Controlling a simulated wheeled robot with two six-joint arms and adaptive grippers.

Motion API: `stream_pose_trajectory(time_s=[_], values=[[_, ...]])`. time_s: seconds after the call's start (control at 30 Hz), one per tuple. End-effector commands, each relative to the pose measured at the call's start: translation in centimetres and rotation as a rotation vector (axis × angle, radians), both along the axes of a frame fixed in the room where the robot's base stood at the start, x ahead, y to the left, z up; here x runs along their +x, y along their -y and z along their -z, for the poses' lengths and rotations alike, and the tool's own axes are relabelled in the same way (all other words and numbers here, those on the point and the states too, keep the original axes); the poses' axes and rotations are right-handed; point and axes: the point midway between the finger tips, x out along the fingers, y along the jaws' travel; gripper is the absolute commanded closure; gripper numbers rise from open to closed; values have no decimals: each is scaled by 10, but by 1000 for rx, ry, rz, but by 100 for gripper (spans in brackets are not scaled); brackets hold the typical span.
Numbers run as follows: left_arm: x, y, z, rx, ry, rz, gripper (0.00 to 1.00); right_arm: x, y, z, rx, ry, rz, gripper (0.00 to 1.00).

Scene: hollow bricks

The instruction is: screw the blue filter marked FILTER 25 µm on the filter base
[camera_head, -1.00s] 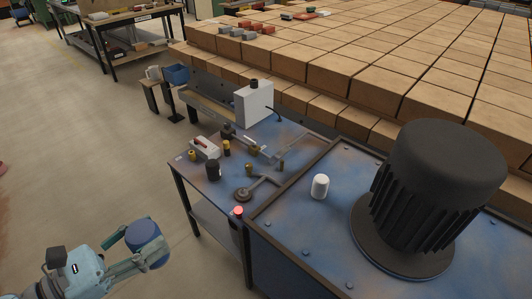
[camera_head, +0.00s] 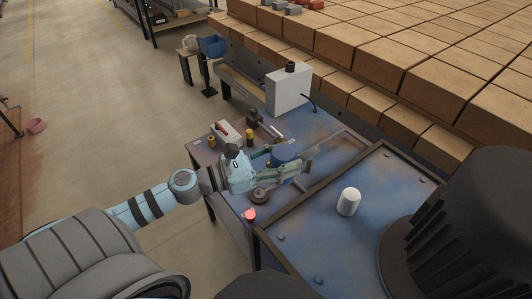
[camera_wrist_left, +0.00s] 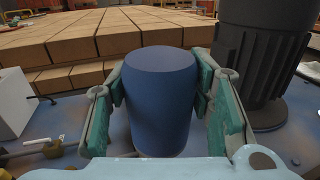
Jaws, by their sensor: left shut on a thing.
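The blue filter (camera_head: 285,151) is a plain blue cylinder held upright between the fingers of my left gripper (camera_head: 284,166). In the left wrist view the filter (camera_wrist_left: 160,98) fills the middle, with the green finger pads on both sides of it; no marking can be read. The gripper is shut on it above the blue worktable (camera_head: 315,130). A round grey disc (camera_head: 258,196) shows on the table just below the gripper; I cannot tell whether it is the filter base. The arm hides part of the table. My right gripper is not in view.
A white box (camera_head: 288,90) stands at the table's back. A white cylinder (camera_head: 349,201) and a big black finned housing (camera_head: 460,225) stand on the adjoining bench. A red button (camera_head: 249,215) is at the front edge. Several small yellow parts (camera_head: 249,136) stand behind the gripper.

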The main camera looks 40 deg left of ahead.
Motion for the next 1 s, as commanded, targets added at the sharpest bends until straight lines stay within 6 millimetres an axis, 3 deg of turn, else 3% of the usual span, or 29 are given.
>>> stream_pose_trajectory(time_s=[0.03,0.2,0.27,0.3,0.4,0.83,1.0], values=[[15,-16,30,-8,4,-94,90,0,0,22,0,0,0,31],[54,-80,104,-25,6,-440,90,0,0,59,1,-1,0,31],[60,-97,128,-26,-3,-543,90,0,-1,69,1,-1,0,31],[63,-106,142,-27,-10,-598,95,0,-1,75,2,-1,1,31],[66,-120,162,-26,-11,-697,95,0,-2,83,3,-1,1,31],[65,-128,167,-23,-12,-743,95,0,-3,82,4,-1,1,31],[65,-128,179,-24,-12,-743,95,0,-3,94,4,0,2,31]])
